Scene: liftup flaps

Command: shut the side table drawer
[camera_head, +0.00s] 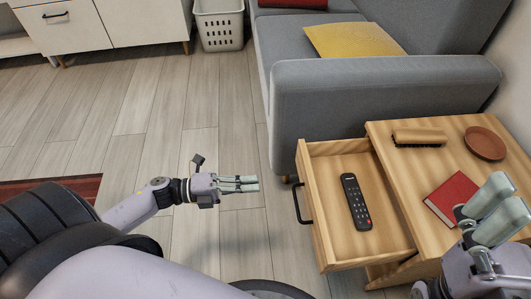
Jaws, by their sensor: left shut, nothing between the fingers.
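The wooden side table (393,143) stands at the right. Its drawer (315,207) is pulled out toward the left, with a black bar handle (302,204) on its front. A black remote control (355,201) lies inside the drawer. My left gripper (257,184) is shut and empty. It is left of the drawer front, apart from the handle, with its fingers pointing right. My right gripper (503,204) is at the right edge, over the table top in the picture. Its two pads show, but how far apart they are is unclear.
A brush (419,138), a brown round dish (485,143) and a red book (452,199) lie on the table top. A grey sofa (330,97) with a yellow cushion (352,40) stands behind. A white basket (219,25) and cabinet (140,22) are farther back. Floor left of the drawer is clear.

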